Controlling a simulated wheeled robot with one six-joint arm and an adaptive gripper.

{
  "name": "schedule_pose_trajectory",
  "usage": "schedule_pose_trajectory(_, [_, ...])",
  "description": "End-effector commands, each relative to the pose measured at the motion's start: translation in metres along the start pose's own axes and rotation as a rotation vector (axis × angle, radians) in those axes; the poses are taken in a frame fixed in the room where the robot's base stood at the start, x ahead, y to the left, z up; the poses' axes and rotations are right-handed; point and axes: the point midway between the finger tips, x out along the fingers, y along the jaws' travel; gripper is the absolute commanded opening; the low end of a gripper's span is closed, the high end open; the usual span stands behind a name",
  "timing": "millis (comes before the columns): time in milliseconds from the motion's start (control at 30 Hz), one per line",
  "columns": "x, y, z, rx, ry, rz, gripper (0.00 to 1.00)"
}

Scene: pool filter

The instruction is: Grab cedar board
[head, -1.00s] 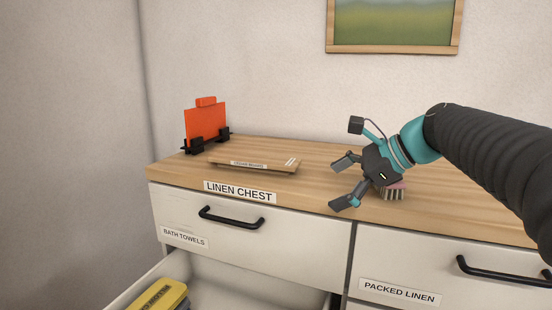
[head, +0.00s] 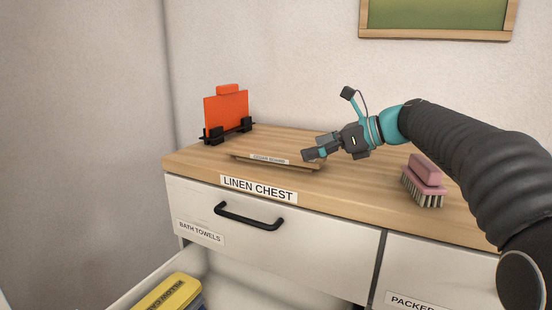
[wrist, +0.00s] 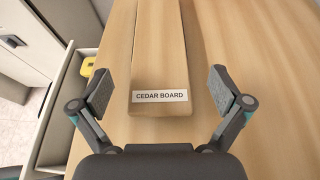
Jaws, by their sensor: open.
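The cedar board (head: 248,160) is a thin wooden plank with a white label, lying on the wooden top of the linen chest near its front edge. In the wrist view the board (wrist: 158,60) runs away from me, its labelled near end between the fingers. My gripper (head: 312,155) is at the board's right end. In the wrist view my gripper (wrist: 161,91) is open, one finger on each side of the board, with gaps on both sides. Neither finger visibly touches it. In the head view the gripper hides part of the board's right end.
An orange panel in a black stand (head: 227,113) stands behind the board to the left. A pink brush (head: 425,181) sits on the chest top (head: 360,190) at right, under my arm. A drawer below is open, with a yellow item (head: 168,294) inside.

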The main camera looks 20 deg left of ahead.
Motion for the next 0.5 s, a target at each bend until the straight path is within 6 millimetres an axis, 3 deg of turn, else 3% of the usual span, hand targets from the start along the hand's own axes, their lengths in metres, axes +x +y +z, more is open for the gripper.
schedule_pose_trajectory(267, [0.013, 0.0, -0.001, 0.0, 0.0, -0.002, 1.0])
schedule_pose_trajectory(500, [0.044, 0.001, 0.0, 0.0, 0.001, -0.001, 1.0])
